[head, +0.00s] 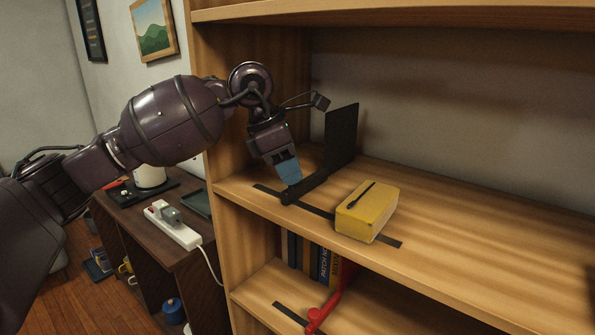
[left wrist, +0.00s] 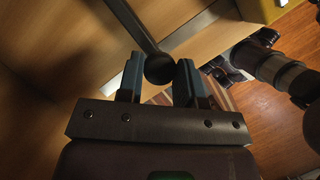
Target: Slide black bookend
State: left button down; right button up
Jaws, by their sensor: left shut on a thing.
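The black bookend (head: 342,135) stands on the upper shelf board (head: 480,235), its plate upright and its base bar running toward the front edge. A round black knob at the bar's front end sits near a dark strip (head: 392,243) along the shelf front. My left gripper (head: 289,182), with blue fingers, reaches down at the knob. In the left wrist view, the left gripper's fingers (left wrist: 158,80) stand on both sides of the bookend's knob (left wrist: 158,69) and are shut on it. My right gripper is in neither view.
A yellow box (head: 362,217) with a dark mark or thin item on top sits just right of the bookend, over the strip. Below, a red bookend (head: 318,316) stands beside several books. A dark side table (head: 135,215) holds a power strip (head: 176,229).

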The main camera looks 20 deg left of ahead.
pick_arm(q)
jog(key=a, duration=0.2)
jog(key=w+a, duration=0.2)
jog(key=a, duration=0.1)
jog(key=shift+a+b, duration=0.3)
jog(key=shift+b, duration=0.1)
jog(key=shift+w+a, duration=0.15)
jog(key=shift+a, duration=0.1)
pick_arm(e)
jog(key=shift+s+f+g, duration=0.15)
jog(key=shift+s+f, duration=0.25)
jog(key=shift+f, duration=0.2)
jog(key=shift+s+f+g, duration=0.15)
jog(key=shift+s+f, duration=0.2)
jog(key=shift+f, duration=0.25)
pick_arm(q)
jog(key=c, duration=1.2)
grip_release()
jog(key=o, duration=0.4)
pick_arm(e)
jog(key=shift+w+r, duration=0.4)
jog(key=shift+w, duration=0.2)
